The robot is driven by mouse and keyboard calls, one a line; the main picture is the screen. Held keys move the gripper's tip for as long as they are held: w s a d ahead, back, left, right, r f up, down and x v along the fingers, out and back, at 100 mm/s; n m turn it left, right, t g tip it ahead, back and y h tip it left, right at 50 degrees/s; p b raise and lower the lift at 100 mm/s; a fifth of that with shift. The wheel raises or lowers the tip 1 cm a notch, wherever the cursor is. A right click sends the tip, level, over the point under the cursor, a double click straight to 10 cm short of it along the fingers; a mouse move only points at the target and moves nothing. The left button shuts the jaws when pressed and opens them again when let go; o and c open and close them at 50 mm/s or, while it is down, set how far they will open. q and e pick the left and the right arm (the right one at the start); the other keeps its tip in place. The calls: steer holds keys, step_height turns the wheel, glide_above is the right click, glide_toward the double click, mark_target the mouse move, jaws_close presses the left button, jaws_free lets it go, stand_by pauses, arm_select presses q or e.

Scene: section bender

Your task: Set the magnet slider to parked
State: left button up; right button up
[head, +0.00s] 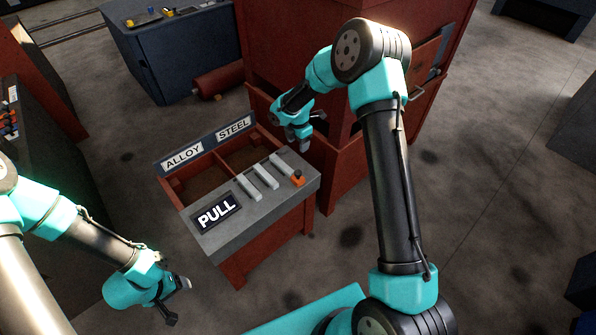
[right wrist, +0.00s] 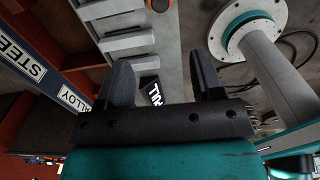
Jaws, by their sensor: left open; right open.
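A small orange block with a dark top, which looks like the magnet slider (head: 298,179), sits at the right end of the grey panel (head: 226,239), beside several pale raised bars (head: 265,176). My right gripper (head: 304,143) is open and empty, above and behind the panel's right end, apart from the slider. My left gripper (head: 180,297) is open and empty, low at the left, away from the panel.
Behind the panel is a red bin with two compartments, labelled ALLOY (head: 184,157) and STEEL (head: 234,128). A tall red cabinet (head: 290,45) stands behind my right gripper. A dark blue cabinet (head: 180,55) stands at the back left. Floor is free in front of the bin.

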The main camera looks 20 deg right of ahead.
mark_target(298, 172)
step_height(298, 172, down, 17)
steer(key=shift+r, duration=0.1)
stand_by(0.5)
steer(key=shift+c, duration=0.2)
jaws_close()
stand_by(0.3)
